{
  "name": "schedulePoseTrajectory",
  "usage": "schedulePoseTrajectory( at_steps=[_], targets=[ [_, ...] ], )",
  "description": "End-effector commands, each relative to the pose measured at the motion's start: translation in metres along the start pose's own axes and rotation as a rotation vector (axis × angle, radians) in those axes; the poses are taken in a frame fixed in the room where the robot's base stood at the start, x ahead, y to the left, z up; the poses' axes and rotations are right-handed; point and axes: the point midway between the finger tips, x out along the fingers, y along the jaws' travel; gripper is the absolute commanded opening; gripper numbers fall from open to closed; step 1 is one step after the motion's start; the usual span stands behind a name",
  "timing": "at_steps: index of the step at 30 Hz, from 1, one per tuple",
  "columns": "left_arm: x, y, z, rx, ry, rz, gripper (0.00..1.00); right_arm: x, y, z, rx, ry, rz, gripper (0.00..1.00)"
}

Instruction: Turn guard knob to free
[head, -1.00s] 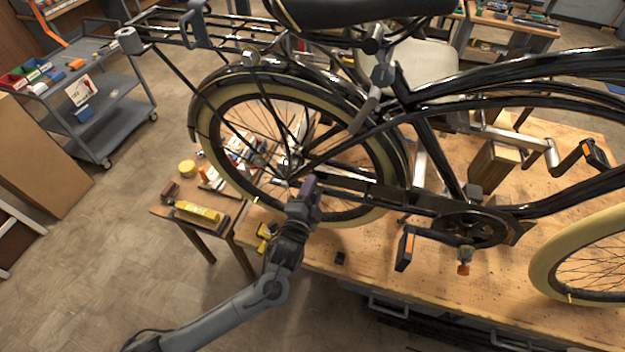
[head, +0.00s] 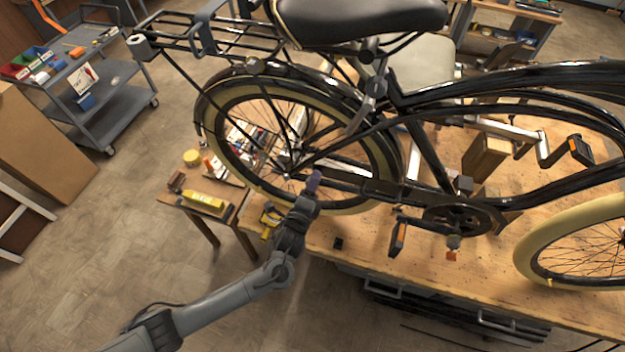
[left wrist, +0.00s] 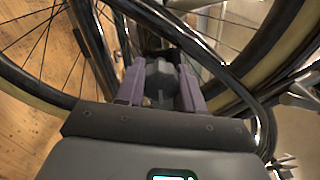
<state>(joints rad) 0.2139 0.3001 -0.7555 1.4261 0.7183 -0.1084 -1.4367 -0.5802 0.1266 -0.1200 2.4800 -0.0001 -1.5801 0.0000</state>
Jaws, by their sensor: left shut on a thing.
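My left gripper (head: 313,182) is at the rear wheel's hub area, at the back end of the black chain guard (head: 345,183). In the left wrist view my left gripper (left wrist: 160,92) has its two purple-grey fingers closed on a dark grey knob (left wrist: 160,78), with one finger on each side of it. In the head view the knob is hidden by the gripper. The bicycle (head: 430,150) is black with cream tyres and stands over the wooden bench. My right gripper is in neither view.
The wooden bench (head: 390,255) carries the bicycle. A pedal (head: 398,237) hangs right of my gripper. A grey cart (head: 115,115) stands at the far left. Floor at lower left is clear.

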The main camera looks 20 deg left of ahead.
Motion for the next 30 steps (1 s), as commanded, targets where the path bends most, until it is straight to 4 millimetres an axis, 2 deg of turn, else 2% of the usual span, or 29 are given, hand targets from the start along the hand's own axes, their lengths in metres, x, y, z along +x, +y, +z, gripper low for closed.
schedulePoseTrajectory(
  at_steps=[14,15,20,30],
  targets=[
    [-0.0001,-0.0007,-0.0017,0.017,0.004,-0.002,0.07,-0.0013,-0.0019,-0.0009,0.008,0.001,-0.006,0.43],
    [-0.0001,-0.0007,-0.0017,0.017,0.004,-0.002,0.39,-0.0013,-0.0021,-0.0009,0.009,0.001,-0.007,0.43],
    [-0.0001,-0.0004,-0.0012,0.016,0.002,-0.001,0.63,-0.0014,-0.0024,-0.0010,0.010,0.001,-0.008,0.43],
    [-0.0023,0.0007,-0.0007,0.016,0.001,0.000,0.63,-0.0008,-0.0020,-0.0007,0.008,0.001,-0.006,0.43]
  ],
)
